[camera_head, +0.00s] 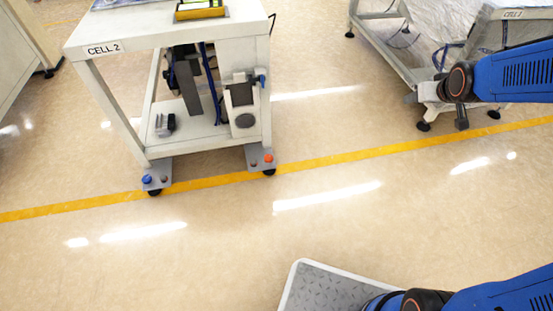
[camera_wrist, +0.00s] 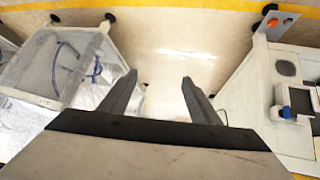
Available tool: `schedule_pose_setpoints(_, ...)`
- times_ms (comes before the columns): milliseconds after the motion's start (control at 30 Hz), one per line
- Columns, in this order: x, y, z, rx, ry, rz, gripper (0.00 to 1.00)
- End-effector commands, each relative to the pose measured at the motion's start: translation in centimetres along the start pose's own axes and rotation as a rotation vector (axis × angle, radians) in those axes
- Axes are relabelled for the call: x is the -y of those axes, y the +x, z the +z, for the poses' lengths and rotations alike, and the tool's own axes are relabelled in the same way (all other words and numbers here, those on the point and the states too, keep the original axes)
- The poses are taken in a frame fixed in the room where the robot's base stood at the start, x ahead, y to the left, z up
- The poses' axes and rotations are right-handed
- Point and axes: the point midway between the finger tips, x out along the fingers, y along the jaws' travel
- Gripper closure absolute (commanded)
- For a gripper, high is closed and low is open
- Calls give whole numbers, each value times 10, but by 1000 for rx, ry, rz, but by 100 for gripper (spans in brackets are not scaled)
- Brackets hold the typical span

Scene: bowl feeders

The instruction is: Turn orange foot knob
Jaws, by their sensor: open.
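The orange foot knob (camera_head: 268,158) sits on a grey foot plate at the lower right leg of the CELL 2 cart (camera_head: 140,60), close to the floor. A small dark red knob is beside it. In the wrist view the orange knob (camera_wrist: 288,22) shows at the top right, on the plate at the cart's end. My gripper (camera_wrist: 160,80) is open and empty, its two dark fingers apart over bare floor, to the left of the knob and not touching it.
A blue knob (camera_head: 147,179) is on the cart's left foot plate. The CELL 1 cart (camera_head: 375,45) stands at the back right, partly behind my blue arm. A yellow floor line (camera_head: 340,156) runs past the feet. The floor between the carts is clear.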

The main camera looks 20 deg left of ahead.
Motion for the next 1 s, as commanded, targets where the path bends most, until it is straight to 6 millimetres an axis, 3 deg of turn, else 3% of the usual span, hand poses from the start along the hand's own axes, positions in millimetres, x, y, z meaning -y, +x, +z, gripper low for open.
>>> schedule_pose_setpoints(33, 6, 18, -5, -10, -16, -9, 43)
schedule_pose_setpoints(500, 73, 155, -43, -175, -140, -102, 43)
schedule_pose_setpoints(767, 123, 226, -44, -267, -196, -170, 43)
schedule_pose_setpoints(1000, 175, 286, -31, -353, -236, -242, 43)
